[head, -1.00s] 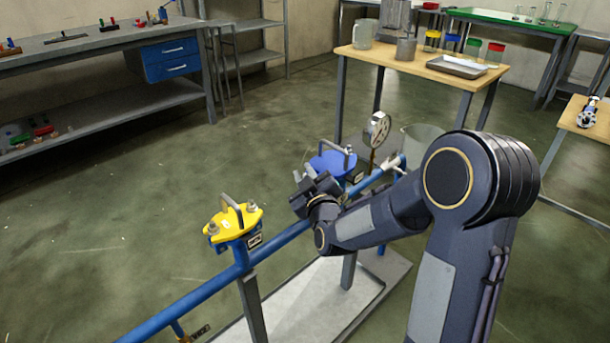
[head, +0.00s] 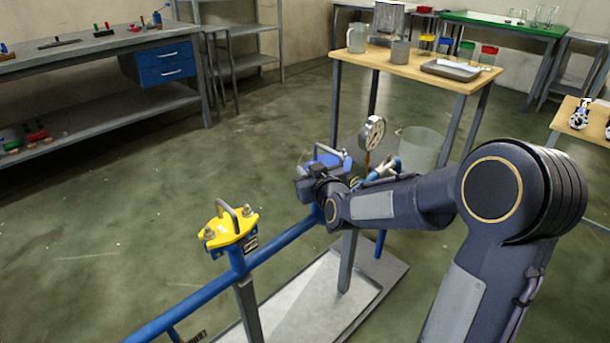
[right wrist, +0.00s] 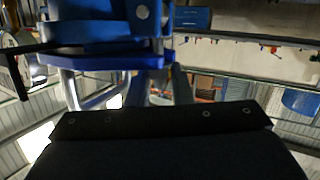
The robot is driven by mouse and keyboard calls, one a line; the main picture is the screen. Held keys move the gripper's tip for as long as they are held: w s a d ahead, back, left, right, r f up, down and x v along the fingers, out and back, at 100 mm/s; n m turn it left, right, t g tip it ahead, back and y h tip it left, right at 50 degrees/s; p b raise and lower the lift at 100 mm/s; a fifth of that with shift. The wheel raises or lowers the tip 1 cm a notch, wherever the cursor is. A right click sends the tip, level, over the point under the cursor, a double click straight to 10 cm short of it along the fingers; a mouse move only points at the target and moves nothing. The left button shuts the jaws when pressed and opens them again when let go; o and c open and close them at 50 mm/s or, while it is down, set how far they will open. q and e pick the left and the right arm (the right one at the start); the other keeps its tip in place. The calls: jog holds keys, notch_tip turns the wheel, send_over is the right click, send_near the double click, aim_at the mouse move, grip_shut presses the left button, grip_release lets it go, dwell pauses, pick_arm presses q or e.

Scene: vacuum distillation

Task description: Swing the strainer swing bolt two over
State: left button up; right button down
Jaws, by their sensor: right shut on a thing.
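The blue strainer (head: 325,160), with a metal handle on its lid, stands on the blue pipe beyond my right wrist. My right gripper (head: 312,186) is at its near left side, shut on what appears to be the swing bolt; the fingertips and the bolt are mostly hidden. In the right wrist view the blue strainer body (right wrist: 95,35) fills the upper left, close to the dark gripper housing. A yellow-lidded strainer (head: 230,230) with a handle and two bolts sits nearer on the same pipe. My left gripper is not in view.
The blue pipe (head: 175,315) runs along a stand with a pale base (head: 300,300). A dial gauge (head: 372,132) rises just behind the blue strainer. A wooden table (head: 400,62) with containers stands behind. The floor to the left is clear.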

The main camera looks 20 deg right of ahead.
jog(key=shift+w+d+m+g+y+b, duration=0.15)
jog(key=shift+d+m+g+y+b, duration=0.25)
jog(key=shift+m, duration=0.2)
jog(key=c, duration=1.6)
grip_release()
jog(key=shift+d, duration=0.1)
jog(key=shift+c, duration=0.2)
jog(key=p+v, duration=0.1)
jog(key=v, duration=0.7)
jog(key=shift+w, duration=0.1)
